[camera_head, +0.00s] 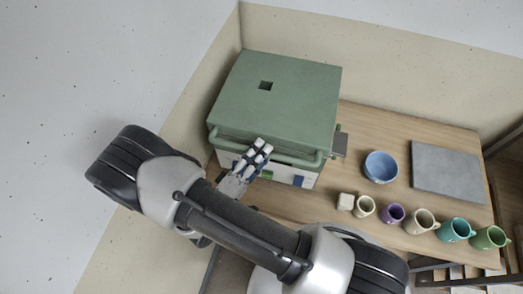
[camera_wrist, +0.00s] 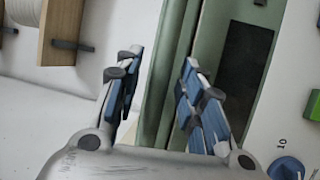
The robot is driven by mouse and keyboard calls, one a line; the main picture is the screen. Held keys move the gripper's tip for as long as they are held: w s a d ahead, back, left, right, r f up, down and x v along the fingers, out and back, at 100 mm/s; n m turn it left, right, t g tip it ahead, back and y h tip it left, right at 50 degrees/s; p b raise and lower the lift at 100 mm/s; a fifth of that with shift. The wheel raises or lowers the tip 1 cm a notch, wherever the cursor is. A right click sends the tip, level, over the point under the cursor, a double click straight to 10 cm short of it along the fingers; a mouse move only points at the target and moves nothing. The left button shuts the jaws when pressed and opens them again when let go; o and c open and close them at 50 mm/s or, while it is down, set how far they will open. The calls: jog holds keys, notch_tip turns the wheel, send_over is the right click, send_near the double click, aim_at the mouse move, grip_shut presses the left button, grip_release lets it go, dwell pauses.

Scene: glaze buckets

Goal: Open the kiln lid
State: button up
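The kiln has a green lid (camera_head: 285,95), which lies shut on the light kiln body (camera_head: 310,178). A green bar handle (camera_head: 295,160) runs along the lid's front edge. My gripper (camera_head: 262,150) is at the handle, left of its middle, in the head view. In the wrist view my gripper (camera_wrist: 160,90) has its two blue-padded fingers apart. A green bar, apparently the handle (camera_wrist: 165,65), shows in the gap between them. I cannot tell whether the fingers touch it. My fingers and arm hide part of the handle and the kiln front.
A blue bowl (camera_head: 380,167), a grey slab (camera_head: 447,171) and a row of several cups (camera_head: 421,221) stand on the wooden table (camera_head: 400,125) to the right. A small pale block (camera_head: 346,201) sits beside the cups. A wall (camera_head: 185,135) is close on the left. The kiln front carries a blue knob (camera_wrist: 286,170).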

jog(key=shift+w+d, duration=0.2)
jog(key=shift+w, duration=0.05)
jog(key=shift+c, duration=0.2)
grip_shut()
dwell(0.6)
